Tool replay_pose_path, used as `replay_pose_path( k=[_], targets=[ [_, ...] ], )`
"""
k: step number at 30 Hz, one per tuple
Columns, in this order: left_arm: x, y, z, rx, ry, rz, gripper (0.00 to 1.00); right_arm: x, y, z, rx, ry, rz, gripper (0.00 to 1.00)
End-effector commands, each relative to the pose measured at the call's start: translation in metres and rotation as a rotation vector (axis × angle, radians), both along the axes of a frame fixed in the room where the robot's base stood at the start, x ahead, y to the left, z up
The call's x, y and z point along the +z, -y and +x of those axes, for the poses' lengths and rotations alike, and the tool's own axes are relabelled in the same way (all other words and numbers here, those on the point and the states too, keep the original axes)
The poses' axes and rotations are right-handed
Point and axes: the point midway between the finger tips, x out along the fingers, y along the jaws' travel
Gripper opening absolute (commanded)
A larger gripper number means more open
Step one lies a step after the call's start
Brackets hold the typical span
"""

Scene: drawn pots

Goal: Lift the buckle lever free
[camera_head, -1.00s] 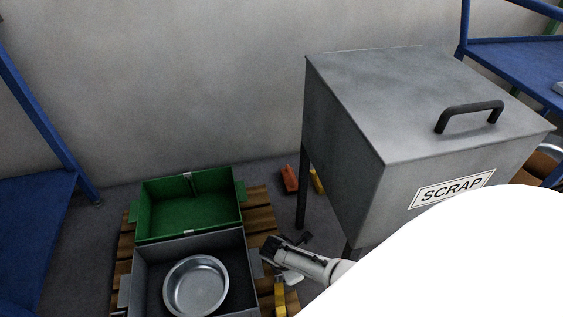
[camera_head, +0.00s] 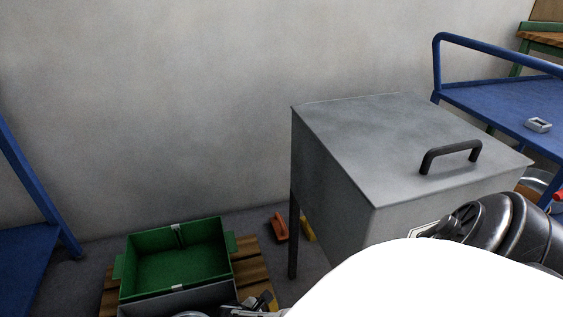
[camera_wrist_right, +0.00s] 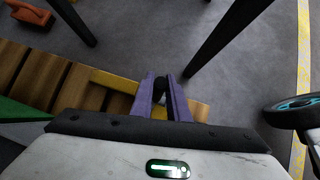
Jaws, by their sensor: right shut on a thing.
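My right gripper (camera_wrist_right: 161,98) shows purple fingers in the right wrist view, shut on a small dark thing (camera_wrist_right: 160,85). I cannot tell whether this is the buckle lever. In the head view my right gripper (camera_head: 262,302) is small at the bottom edge, beside the pallet and the grey box (camera_head: 205,299); its fingers are unclear there. The green box (camera_head: 175,262) stands open behind the grey box, with small pale fittings on its rims. No buckle can be made out clearly. My left gripper is not in view.
A grey scrap bin (camera_head: 350,175) on legs, with a black lid handle (camera_head: 450,157), stands right of the pallet (camera_head: 257,268). A red thing (camera_head: 280,227) lies on the floor by the wall. Blue racks stand at left and right (camera_head: 490,100). My white arm covers the lower right.

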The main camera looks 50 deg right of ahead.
Motion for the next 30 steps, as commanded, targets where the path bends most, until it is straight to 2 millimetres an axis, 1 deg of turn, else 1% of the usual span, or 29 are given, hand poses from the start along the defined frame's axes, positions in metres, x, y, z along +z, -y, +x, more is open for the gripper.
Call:
replay_pose_path(
  k=[3,4,6,7,14,17,18,21,27,30],
  targets=[
    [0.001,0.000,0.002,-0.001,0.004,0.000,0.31,0.000,0.002,0.000,0.003,-0.001,-0.004,0.00],
    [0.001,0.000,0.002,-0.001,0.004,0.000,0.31,0.000,0.001,0.000,0.004,-0.002,-0.004,0.20],
    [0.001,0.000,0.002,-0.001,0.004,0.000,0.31,0.000,0.001,0.000,0.004,-0.002,-0.003,0.31],
    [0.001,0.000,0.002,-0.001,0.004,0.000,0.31,0.000,0.001,0.000,0.004,-0.002,-0.003,0.33],
    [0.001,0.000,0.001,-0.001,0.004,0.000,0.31,0.000,0.000,0.000,0.003,-0.001,-0.001,0.33],
    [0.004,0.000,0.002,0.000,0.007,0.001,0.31,0.004,-0.002,0.001,0.003,-0.001,0.000,0.33],
    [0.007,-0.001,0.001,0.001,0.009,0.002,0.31,0.007,-0.004,0.002,0.004,0.000,0.001,0.33],
    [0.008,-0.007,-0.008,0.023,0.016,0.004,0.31,0.021,-0.013,0.006,0.004,0.001,0.002,0.33],
    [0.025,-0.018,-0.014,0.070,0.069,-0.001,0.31,0.054,-0.035,0.016,0.003,0.002,0.001,0.33],
    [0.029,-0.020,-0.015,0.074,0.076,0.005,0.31,0.067,-0.045,0.021,0.003,0.001,0.000,0.33]
  ],
)
